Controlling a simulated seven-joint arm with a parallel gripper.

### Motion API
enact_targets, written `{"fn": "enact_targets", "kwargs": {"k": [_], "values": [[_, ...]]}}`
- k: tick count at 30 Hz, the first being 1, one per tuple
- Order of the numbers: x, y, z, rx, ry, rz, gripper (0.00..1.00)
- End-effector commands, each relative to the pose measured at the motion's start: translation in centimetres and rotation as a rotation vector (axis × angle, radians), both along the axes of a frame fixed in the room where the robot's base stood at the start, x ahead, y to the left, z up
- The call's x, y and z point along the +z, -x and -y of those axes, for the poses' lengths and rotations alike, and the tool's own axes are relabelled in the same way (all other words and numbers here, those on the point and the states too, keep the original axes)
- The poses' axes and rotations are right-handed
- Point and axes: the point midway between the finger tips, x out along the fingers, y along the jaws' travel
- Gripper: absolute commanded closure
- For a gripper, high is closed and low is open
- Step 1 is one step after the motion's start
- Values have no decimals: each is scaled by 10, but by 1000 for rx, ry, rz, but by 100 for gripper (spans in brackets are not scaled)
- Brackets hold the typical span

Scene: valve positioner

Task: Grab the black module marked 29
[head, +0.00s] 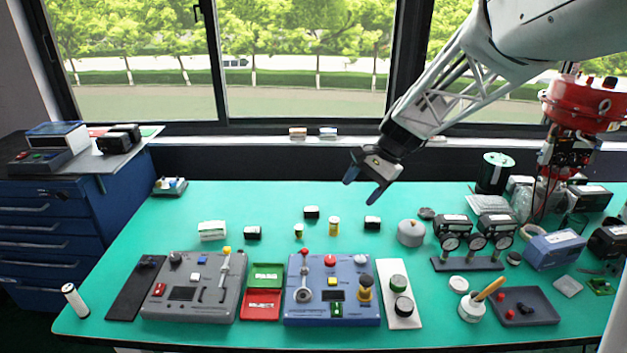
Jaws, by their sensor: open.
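Three small black modules stand on the green table: one at left (253,233), one in the middle (311,212) and one at right (372,223). Their markings are too small to read, so I cannot tell which one is marked 29. My gripper (362,188) hangs above the back of the table, open and empty, its fingers pointing down and to the left. In the picture it is above the right module and apart from all three.
A white-and-green block (212,231) and small yellow-topped pieces (333,226) stand near the modules. A grey control box (195,287) and a blue one (331,290) are in front. A grey dome (410,233) and gauges (475,241) are at right. The back left table is mostly clear.

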Motion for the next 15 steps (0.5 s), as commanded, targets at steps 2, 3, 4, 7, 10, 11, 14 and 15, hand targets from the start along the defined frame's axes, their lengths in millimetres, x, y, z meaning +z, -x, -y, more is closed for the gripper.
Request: {"fn": "enact_targets", "kwargs": {"k": [2,3,4,7,10,11,14,15], "values": [[-9,-19,-3,-27,-25,-29,32],[-13,-27,-5,-42,-38,-42,32],[-17,-33,-6,-51,-48,-54,32],[-27,-55,-11,-87,-80,-90,32],[-38,-77,-15,-122,-114,-124,32],[-42,-83,-16,-133,-123,-135,32],[-55,-104,-20,-166,-155,-172,32],[-60,-112,-21,-181,-169,-188,32]]}}
